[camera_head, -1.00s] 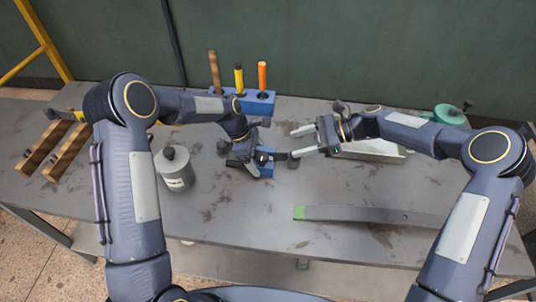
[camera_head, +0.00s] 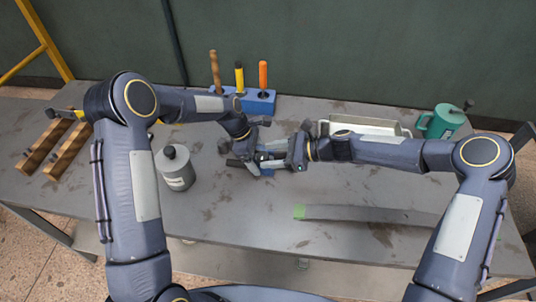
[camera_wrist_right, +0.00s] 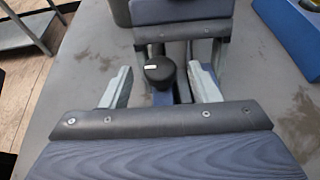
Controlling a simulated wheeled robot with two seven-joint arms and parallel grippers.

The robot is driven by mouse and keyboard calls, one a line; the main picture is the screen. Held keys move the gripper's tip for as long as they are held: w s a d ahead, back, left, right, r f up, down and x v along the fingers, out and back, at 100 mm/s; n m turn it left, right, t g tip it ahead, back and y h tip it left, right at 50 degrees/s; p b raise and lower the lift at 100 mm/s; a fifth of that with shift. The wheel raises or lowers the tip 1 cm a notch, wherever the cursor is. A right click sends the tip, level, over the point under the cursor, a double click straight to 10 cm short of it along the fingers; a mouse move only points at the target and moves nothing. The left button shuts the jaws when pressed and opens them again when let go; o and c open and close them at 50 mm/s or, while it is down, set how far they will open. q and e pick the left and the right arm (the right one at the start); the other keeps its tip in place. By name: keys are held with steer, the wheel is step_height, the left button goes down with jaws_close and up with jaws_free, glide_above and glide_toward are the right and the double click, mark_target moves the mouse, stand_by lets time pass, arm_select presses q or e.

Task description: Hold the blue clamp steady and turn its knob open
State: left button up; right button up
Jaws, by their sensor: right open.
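The small blue clamp (camera_head: 266,171) is on the grey table near the middle, mostly hidden by both grippers in the head view. Its black round knob (camera_wrist_right: 158,69) shows in the right wrist view, with some blue body (camera_wrist_right: 162,99) below it. My right gripper (camera_head: 273,160) is open. In its wrist view the two pale fingers (camera_wrist_right: 161,76) stand on either side of the knob, with gaps visible. My left gripper (camera_head: 250,156) is at the clamp from the far side. Its grip is partly hidden, and I cannot tell how tightly its fingers close on the clamp.
A grey canister (camera_head: 175,170) stands left of the clamp. A blue rack (camera_head: 258,103) with upright tools is behind. A grey bar with a green end (camera_head: 350,213) lies in front.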

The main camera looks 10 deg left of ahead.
steer(key=shift+x, duration=0.75)
steer(key=c, duration=1)
steer(key=shift+o, duration=0.2)
steer(key=n+g, duration=0.1)
steer(key=g, duration=0.1)
steer(key=n+g+h, duration=0.1)
steer(key=n+g, duration=0.1)
steer(key=w+n+g, duration=0.1)
steer(key=n, duration=0.1)
steer(key=shift+a+g, duration=0.15)
steer(key=shift+g, duration=0.25)
steer(key=shift+a+n+g+h, duration=0.1)
steer(key=shift+n+g+h, duration=1.2)
steer(key=shift+n+g, duration=0.65)
steer(key=shift+n, duration=0.25)
